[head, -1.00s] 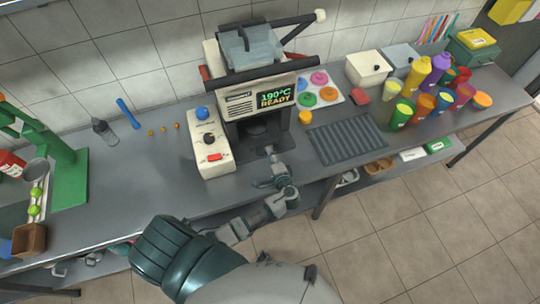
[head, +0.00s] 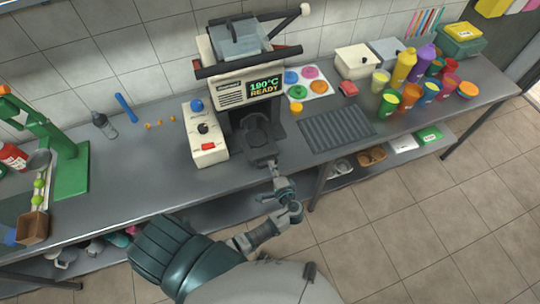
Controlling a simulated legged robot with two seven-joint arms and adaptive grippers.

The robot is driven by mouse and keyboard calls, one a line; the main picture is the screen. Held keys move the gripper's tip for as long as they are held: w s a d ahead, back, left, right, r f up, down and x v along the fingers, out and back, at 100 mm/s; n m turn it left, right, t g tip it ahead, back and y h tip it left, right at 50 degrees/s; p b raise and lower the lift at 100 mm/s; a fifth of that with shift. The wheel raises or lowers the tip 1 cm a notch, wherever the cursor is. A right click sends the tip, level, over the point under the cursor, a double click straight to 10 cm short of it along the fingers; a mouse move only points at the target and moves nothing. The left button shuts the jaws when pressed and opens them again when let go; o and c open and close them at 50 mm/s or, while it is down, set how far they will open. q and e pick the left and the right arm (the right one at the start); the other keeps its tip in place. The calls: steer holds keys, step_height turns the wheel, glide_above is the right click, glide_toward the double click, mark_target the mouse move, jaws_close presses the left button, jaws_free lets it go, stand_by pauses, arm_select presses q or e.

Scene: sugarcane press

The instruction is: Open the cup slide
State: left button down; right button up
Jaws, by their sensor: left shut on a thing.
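The cup slide (head: 261,152) is a dark grey plate low in the front of the sealing machine (head: 250,88). It sticks out of the machine's opening towards the table's front edge. My left gripper (head: 272,166) is at the front end of the slide, shut on its handle. The handle is small and mostly hidden by the fingers. The slide looks empty. My right gripper is not in view.
A control box (head: 204,132) with a blue knob and red switch stands left of the machine. A ribbed drip mat (head: 336,128) lies to the right, with cups and bottles (head: 405,66) beyond. A green press (head: 58,150) stands far left.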

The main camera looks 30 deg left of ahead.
arm_select(q)
steer(key=f+v, duration=0.1)
steer(key=v, duration=0.7)
steer(key=shift+s+f, duration=0.35)
steer(key=shift+f, duration=0.2)
steer(key=c, duration=1.6)
jaws_free()
steer(key=o, duration=0.4)
steer(key=shift+w+a, duration=0.1)
steer(key=shift+a, duration=0.1)
steer(key=v, duration=0.6)
steer(key=shift+s+a+p, duration=0.15)
steer(key=shift+s+p, duration=0.1)
steer(key=shift+p, duration=0.05)
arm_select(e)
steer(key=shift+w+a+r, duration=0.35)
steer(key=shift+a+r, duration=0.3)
